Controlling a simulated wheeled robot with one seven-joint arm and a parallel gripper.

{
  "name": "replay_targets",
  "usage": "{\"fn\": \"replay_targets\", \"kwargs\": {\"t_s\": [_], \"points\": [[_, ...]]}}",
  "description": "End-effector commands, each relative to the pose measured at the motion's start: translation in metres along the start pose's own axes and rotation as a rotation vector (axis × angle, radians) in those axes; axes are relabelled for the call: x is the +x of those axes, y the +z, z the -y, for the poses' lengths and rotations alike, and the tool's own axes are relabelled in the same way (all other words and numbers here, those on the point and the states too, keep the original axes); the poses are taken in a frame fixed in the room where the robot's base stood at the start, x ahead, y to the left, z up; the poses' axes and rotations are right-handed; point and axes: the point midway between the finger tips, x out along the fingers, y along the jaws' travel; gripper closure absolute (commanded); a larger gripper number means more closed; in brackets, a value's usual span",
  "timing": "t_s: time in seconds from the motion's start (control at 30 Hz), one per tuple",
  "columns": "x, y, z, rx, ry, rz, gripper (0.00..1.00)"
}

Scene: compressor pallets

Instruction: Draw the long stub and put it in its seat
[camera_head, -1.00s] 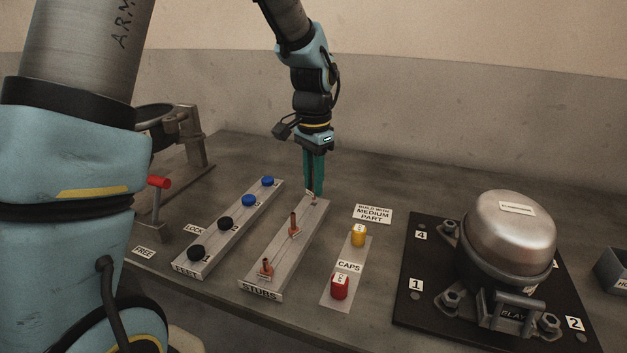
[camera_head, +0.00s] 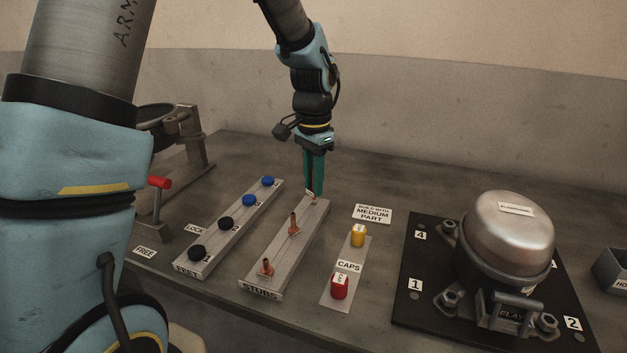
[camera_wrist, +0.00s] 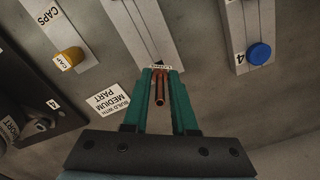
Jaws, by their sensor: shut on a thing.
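My gripper (camera_head: 315,190) has its green fingers pointing down over the far end of the stubs rack (camera_head: 285,245). In the wrist view my gripper (camera_wrist: 162,85) is shut on a copper stub (camera_wrist: 160,86), which stands between the fingers with its open end toward the camera. A small label is by its foot; whether the stub is still in the rack I cannot tell. In the head view the fingers hide most of this stub. Two shorter copper stubs, a middle one (camera_head: 294,225) and a near one (camera_head: 267,267), stand in the rack. The compressor (camera_head: 508,238) stands on a black plate at right.
Left of the stubs is the feet rack (camera_head: 237,230) with black and blue feet. Right of them is the caps strip (camera_head: 345,268) with a yellow cap (camera_head: 358,236) and a red cap (camera_head: 340,287). A red-handled lever (camera_head: 159,183) stands at left. A grey bin (camera_head: 612,270) is at far right.

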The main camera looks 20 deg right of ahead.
Motion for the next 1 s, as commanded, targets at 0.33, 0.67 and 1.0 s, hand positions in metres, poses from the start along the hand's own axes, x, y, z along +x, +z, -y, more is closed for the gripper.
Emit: {"fn": "replay_targets", "kwargs": {"t_s": [0.33, 0.67, 1.0], "points": [[0.0, 0.0, 0.0, 0.0, 0.0, 0.0, 1.0], [0.005, 0.0, 0.0, 0.0, 0.0, 0.0, 1.0], [0.013, 0.0, 0.0, 0.0, 0.0, 0.0, 1.0]]}}
